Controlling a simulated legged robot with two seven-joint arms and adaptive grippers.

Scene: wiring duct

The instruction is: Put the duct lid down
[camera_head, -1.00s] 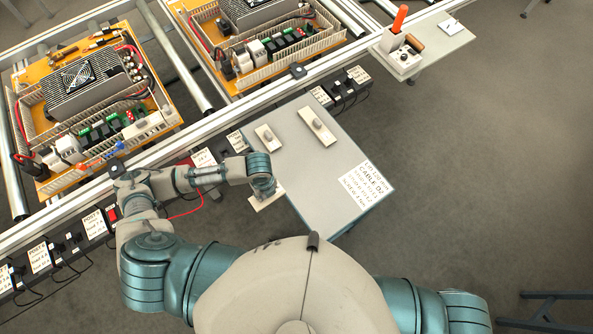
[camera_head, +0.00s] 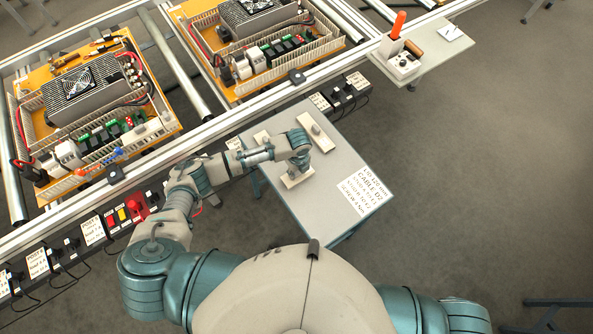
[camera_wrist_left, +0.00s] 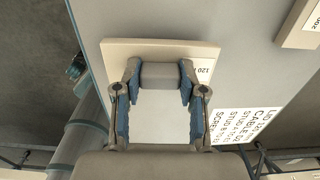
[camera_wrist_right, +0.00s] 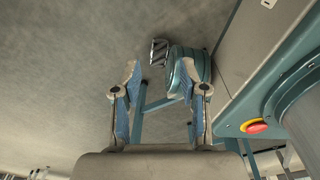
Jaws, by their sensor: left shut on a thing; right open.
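My left gripper (camera_head: 296,167) is shut on the grip block (camera_wrist_left: 160,76) of a pale, flat duct lid (camera_head: 297,180). The lid is over the near-left part of the grey side table (camera_head: 325,205). In the left wrist view the lid (camera_wrist_left: 120,53) lies level between the fingers and the table surface, with "120" partly visible. I cannot tell whether it touches the table. Two similar lids lie farther back on the table, one (camera_head: 315,131) to the right and one (camera_head: 262,138) partly behind my arm. My right gripper (camera_wrist_right: 160,76) is open and empty, away from the table.
A printed sheet (camera_head: 366,190) lies at the table's right edge. Behind the table runs a metal rail (camera_head: 225,118) with orange wiring panels (camera_head: 75,105) beyond it. A small shelf (camera_head: 440,48) with tools is at the upper right. The table's front part is clear.

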